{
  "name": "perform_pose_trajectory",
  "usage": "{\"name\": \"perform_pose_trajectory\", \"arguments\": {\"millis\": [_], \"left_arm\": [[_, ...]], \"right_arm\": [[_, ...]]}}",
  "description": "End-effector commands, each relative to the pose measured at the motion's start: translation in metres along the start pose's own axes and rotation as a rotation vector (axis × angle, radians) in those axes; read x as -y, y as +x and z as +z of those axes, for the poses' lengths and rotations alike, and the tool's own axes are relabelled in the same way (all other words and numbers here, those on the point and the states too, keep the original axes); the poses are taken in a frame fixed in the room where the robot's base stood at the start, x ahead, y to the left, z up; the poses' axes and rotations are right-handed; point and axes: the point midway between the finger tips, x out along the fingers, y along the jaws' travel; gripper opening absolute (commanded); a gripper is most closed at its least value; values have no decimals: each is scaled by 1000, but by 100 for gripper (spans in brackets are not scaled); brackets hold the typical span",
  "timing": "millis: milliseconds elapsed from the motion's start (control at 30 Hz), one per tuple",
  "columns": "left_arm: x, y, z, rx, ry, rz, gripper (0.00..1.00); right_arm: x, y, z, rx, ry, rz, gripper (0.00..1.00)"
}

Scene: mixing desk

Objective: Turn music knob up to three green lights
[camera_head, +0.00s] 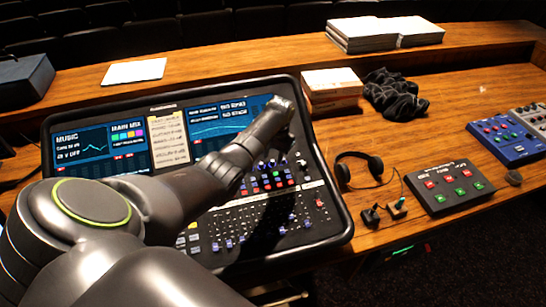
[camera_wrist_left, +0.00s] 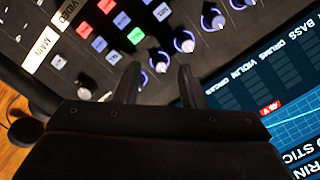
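The mixing console (camera_head: 325,228) stands on the desk with a row of knobs below its screens. My left arm reaches across it, and my left gripper (camera_head: 279,112) is over the upper right of the console, fingertips not clear there. In the left wrist view the two fingers of my left gripper (camera_wrist_left: 158,78) are apart, with nothing held. A knob with a purple-lit ring (camera_wrist_left: 160,62) shows between and just beyond them. Other lit knobs (camera_wrist_left: 213,20) lie to the right. Which knob is the music knob cannot be told. A music screen (camera_head: 82,146) is at left. My right gripper is not seen.
Headphones (camera_head: 358,168), a box with red and green buttons (camera_head: 450,186) and a blue mixer (camera_head: 507,138) lie right of the console. Books (camera_head: 332,88), a black cloth (camera_head: 394,93) and papers (camera_head: 385,33) are behind. Bare wood lies between them.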

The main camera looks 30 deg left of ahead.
Motion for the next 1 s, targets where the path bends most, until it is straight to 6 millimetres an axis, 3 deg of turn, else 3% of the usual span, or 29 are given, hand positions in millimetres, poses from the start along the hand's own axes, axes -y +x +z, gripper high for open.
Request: {"name": "perform_pose_trajectory", "arguments": {"millis": [200,567,867,1000], "left_arm": [[0,17,0,0,1,0,37],[0,21,-1,-2,1,0,37],[0,21,0,-2,1,0,0],[0,21,0,-1,4,0,0]], "right_arm": [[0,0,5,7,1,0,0],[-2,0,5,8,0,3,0],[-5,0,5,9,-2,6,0],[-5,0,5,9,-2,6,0]]}}
